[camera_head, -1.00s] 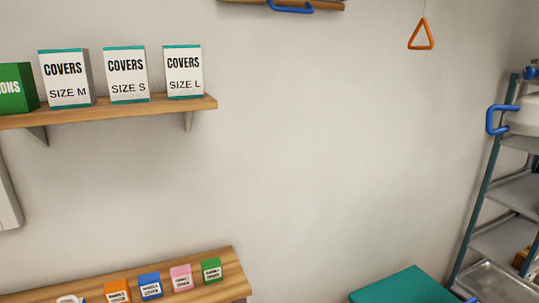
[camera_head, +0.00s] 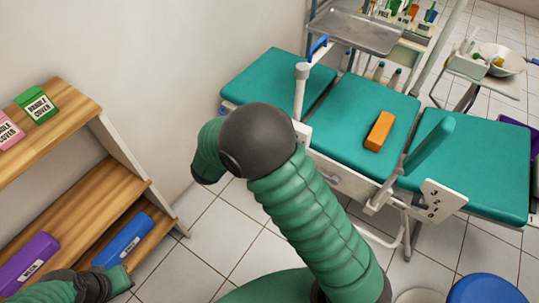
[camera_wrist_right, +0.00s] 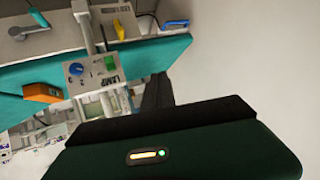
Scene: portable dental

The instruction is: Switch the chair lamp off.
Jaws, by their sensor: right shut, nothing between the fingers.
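The chair (camera_head: 350,125) has teal pads on a white frame and stands right of centre in the head view. In the right wrist view, a grey panel (camera_wrist_right: 92,82) below a teal pad carries a blue knob (camera_wrist_right: 75,69), a green switch (camera_wrist_right: 110,63) and a label that seems to read LAMP. I cannot tell the switch's position, and I cannot make out a lamp head. My right gripper (camera_wrist_right: 160,118) is shut and empty, low in the wrist view, apart from the panel. In the head view it is hidden behind my right arm's dark joint.
An orange box (camera_head: 380,131) lies on the middle pad. A white post (camera_head: 300,92) rises near the chair's edge. A metal tray (camera_head: 352,32) stands behind. A wooden shelf (camera_head: 95,193) with boxes is at left. A blue round lid (camera_head: 486,290) is at bottom right.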

